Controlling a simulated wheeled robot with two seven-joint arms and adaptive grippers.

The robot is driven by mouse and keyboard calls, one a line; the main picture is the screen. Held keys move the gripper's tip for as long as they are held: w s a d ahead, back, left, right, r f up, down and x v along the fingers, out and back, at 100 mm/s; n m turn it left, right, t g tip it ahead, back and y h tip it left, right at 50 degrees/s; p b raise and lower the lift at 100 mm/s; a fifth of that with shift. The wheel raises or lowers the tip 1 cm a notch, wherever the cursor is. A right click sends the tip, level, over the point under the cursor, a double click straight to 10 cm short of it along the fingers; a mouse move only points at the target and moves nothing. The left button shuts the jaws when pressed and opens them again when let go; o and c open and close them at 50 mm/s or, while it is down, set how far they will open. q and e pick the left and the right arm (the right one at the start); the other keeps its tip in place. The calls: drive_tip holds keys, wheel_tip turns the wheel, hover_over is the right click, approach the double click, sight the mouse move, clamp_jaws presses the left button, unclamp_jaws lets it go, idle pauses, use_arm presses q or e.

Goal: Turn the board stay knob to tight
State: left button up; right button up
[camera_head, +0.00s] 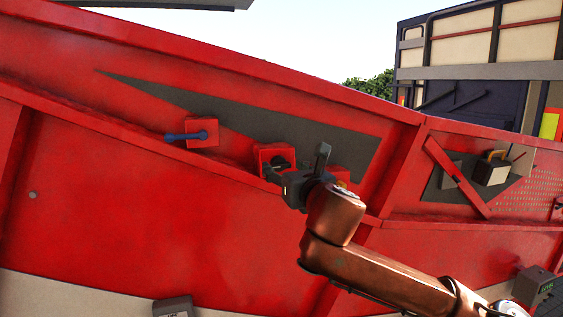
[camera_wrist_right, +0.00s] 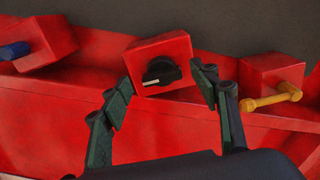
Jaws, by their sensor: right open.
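The knob (camera_wrist_right: 161,71) is black with a white mark that points to the lower left, and it sits on the front of a red box (camera_wrist_right: 158,49). The same red box (camera_head: 267,152) shows in the head view, its knob partly hidden behind my gripper. My right gripper (camera_head: 296,166) is open in front of the box. In the right wrist view its two dark fingers (camera_wrist_right: 161,78) stand left and right of the knob, apart from each other, with nothing held. Whether they touch the box I cannot tell. My left gripper is not in view.
A red box with a blue lever (camera_head: 186,136) is left of the knob box. A red box with a yellow handle (camera_wrist_right: 271,98) is on its right. All are on a red sloping machine wall (camera_head: 90,190) with a dark panel (camera_head: 300,132). A grey box (camera_head: 172,307) stands low.

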sight(280, 165)
drive_tip(key=shift+x, duration=1.1)
drive_tip(key=shift+d, duration=0.1)
drive_tip(key=c, duration=1.1)
drive_tip(key=shift+c, duration=0.3)
